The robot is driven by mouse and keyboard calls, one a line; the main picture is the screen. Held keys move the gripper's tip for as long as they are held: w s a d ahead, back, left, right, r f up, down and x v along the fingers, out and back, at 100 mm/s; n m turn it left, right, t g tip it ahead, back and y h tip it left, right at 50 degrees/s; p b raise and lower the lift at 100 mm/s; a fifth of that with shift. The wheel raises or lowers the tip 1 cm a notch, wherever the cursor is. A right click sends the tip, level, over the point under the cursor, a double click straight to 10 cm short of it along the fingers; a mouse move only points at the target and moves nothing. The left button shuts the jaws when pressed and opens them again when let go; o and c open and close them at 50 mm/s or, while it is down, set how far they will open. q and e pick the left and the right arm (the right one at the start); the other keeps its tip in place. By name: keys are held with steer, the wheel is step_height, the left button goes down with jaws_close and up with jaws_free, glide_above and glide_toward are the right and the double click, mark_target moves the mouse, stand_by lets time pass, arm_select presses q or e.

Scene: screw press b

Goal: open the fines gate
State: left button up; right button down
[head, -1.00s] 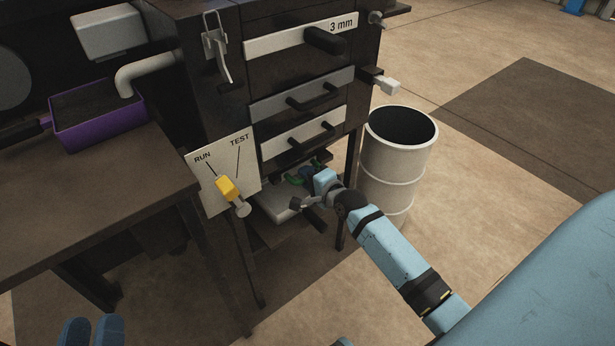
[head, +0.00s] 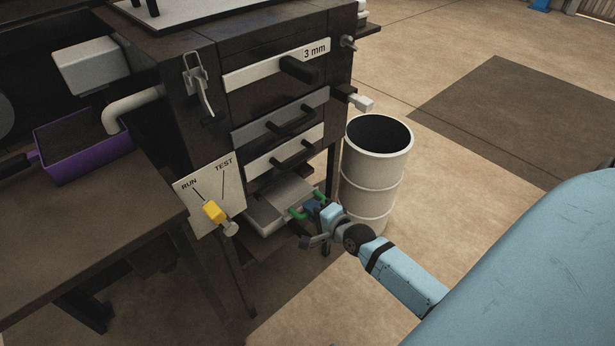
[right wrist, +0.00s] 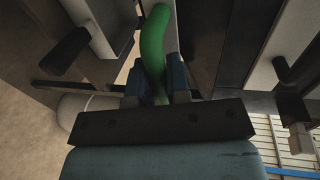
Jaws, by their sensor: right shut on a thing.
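The fines gate appears to be the light grey slide (head: 268,214) low on the dark cabinet, below the two grey drawers. It has a green bar handle (head: 297,213) and sticks out of the cabinet front. My right gripper (head: 314,206) is shut on the green handle. In the right wrist view the green handle (right wrist: 154,45) runs between the two blue fingers (right wrist: 160,82); its lower end is hidden by the gripper body. How far the slide reaches inside the cabinet is hidden. My left gripper is not in view.
A white open drum (head: 372,185) stands close right of my right gripper. A RUN/TEST plate with a yellow-handled lever (head: 214,211) is left of the slide. Drawers with black handles (head: 292,152) are above. A purple bin (head: 83,147) sits on the left table. Floor is free at right.

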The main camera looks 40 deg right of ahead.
steer(key=c, duration=1.1)
jaws_free()
steer(key=shift+s, duration=0.2)
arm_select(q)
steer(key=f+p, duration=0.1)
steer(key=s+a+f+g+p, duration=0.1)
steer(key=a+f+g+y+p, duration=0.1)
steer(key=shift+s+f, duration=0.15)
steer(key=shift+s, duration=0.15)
arm_select(e)
steer(key=v, duration=1.3)
steer(key=shift+s, duration=0.15)
steer(key=shift+d+r, duration=0.1)
